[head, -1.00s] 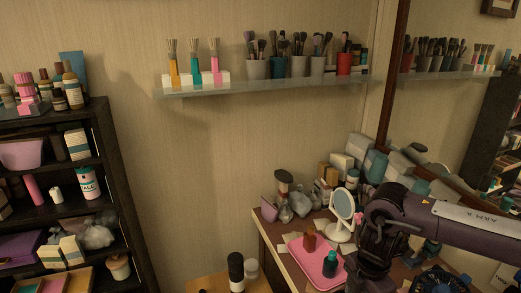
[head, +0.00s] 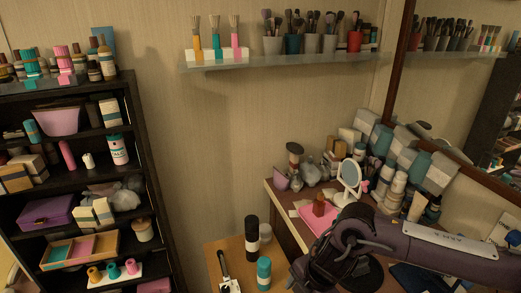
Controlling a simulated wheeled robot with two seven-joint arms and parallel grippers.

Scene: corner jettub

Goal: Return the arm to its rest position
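My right arm (head: 430,243) comes in from the right edge of the head view. It bends over the front of the vanity counter (head: 284,212), and its dark lower part runs down to the bottom edge. No fingertips of my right gripper can be made out. My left arm and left gripper do not show. The arm hides part of the counter and of the pink tray (head: 312,220) on it. I cannot tell whether the arm touches anything.
A round white mirror (head: 349,176) and several bottles stand close behind the arm. A small wooden table (head: 238,254) holds a black bottle (head: 251,236) and a teal one (head: 264,272). A dark shelf unit (head: 139,150) stands left; a glass shelf (head: 270,61) hangs above.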

